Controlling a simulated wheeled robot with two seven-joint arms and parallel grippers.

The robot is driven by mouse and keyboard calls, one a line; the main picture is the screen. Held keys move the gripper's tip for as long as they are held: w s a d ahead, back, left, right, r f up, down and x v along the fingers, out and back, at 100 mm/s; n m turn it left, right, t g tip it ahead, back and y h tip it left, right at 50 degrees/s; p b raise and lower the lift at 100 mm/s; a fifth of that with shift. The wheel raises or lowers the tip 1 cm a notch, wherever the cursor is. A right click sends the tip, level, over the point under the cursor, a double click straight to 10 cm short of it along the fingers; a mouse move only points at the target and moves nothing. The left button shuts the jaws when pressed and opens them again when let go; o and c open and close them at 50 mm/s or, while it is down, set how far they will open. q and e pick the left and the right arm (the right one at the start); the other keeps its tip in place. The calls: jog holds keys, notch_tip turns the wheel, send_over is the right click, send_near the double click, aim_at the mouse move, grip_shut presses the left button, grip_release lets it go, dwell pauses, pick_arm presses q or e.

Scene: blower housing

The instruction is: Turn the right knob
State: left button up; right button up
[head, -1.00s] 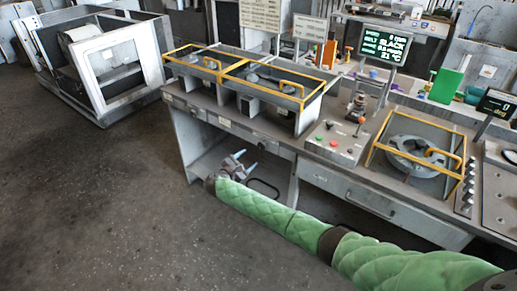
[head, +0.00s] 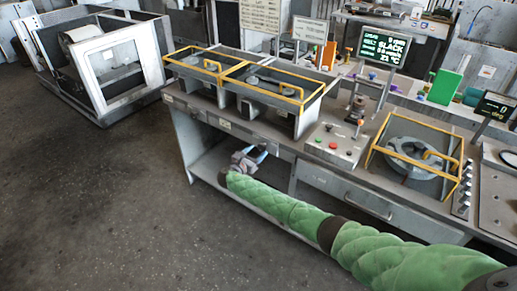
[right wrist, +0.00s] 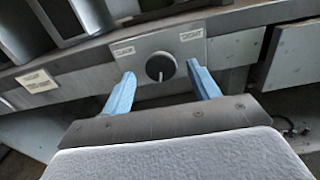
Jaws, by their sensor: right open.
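A round black knob (right wrist: 160,67) with a pale pointer line sits on a grey plate (right wrist: 190,53) on the bench's front edge, with a small label at each upper corner. My right gripper (right wrist: 162,88) is open, its two blue fingers on either side of the knob. The fingers appear apart from the knob, and their exact depth is hard to judge. In the head view, my right gripper (head: 260,151) is at the bench front below the caged bays, and the knob is too small or hidden to make out. My left gripper is not in view.
The grey bench (head: 185,145) carries yellow-framed bays (head: 262,80), a red-and-green button panel (head: 335,142) and a round housing under a yellow guard (head: 412,155). A screen (head: 384,47) reads "SLACK". A drawer (head: 345,190) is right of my gripper.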

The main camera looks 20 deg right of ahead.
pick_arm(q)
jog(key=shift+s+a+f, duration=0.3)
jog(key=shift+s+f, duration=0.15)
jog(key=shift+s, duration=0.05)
pick_arm(e)
jog(key=shift+x, duration=1)
jog(key=c, duration=1)
jog(key=shift+o, duration=0.2)
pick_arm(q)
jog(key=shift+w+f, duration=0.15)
pick_arm(e)
jog(key=shift+f, duration=0.15)
jog(key=m+b, duration=0.3)
jog(key=b, duration=0.1)
jog(key=shift+f+m, duration=0.15)
jog(key=shift+m, duration=0.25)
jog(key=m+b, duration=0.3)
jog(key=b, duration=0.1)
jog(key=shift+s+d, duration=0.1)
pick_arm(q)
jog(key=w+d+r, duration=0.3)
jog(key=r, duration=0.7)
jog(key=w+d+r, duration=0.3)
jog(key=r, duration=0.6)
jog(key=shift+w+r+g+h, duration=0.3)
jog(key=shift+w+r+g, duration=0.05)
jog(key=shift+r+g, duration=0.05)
pick_arm(e)
jog(key=shift+r+m, duration=0.2)
jog(key=shift+m, duration=0.2)
